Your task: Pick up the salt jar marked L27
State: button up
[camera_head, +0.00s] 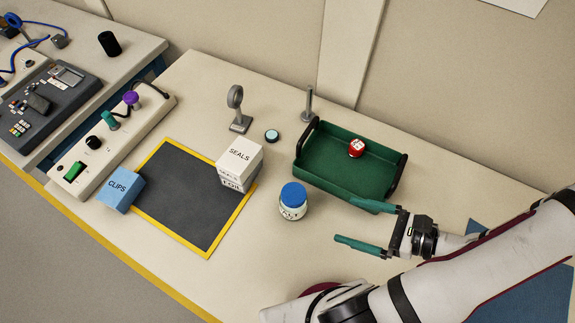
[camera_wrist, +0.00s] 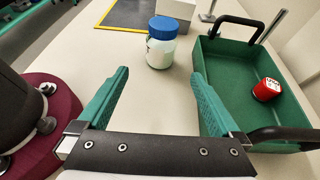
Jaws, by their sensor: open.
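A white jar with a blue lid (camera_head: 293,201) stands upright on the table, left of the green tray; its label is too small to read fully. It also shows in the wrist view (camera_wrist: 161,45), ahead of my fingers and roughly between them. My gripper (camera_head: 345,220) is open and empty, with green fingers, to the right of the jar and apart from it. In the wrist view my gripper (camera_wrist: 162,80) points toward the jar. A red item with a white marked top (camera_head: 356,147) lies in the tray.
The green tray (camera_head: 330,188) with black handles stands close beside my gripper. White SEALS boxes (camera_head: 239,160) sit at the dark mat's (camera_head: 185,205) right edge. A blue CLIPS box (camera_head: 120,190), small round lid (camera_head: 272,135) and stands lie further off. Table between jar and gripper is clear.

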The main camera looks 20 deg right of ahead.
aim_at(294, 203)
jog(key=x, duration=1.5)
jog(key=shift+w+a+r, duration=0.15)
jog(key=shift+w+a, duration=0.05)
grip_shut()
